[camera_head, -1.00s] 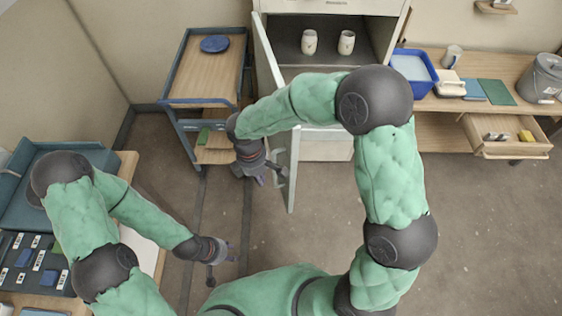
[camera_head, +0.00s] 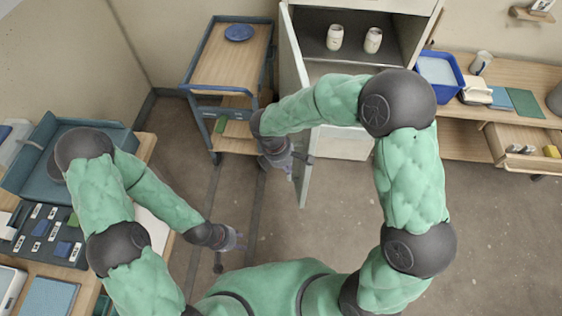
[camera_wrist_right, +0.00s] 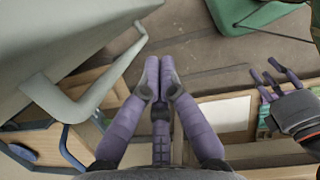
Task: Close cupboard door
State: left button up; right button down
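The cupboard (camera_head: 352,68) at the top middle is open and shows a dark inside. Its pale door (camera_head: 303,185) stands swung out toward me, seen nearly edge-on. My right gripper (camera_head: 282,163) is just left of the door, near its free edge. In the right wrist view, the door (camera_wrist_right: 40,40) fills the upper left with its pale bar handle (camera_wrist_right: 88,95). My right gripper's fingers (camera_wrist_right: 158,65) are together there, empty, right of the handle with a gap visible. My left gripper (camera_head: 238,240) is low at left, its fingers spread and empty in the wrist view (camera_wrist_right: 272,80).
Two pale jars (camera_head: 354,39) stand in the cupboard. A blue-framed trolley (camera_head: 212,90) with a blue plate stands left of the door. A bench (camera_head: 520,75) with a blue bin and a pulled-out drawer (camera_head: 530,146) is right. The floor (camera_head: 500,240) at right is clear.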

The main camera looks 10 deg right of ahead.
jog(key=shift+d+r, duration=0.2)
jog(key=shift+d, duration=1.4)
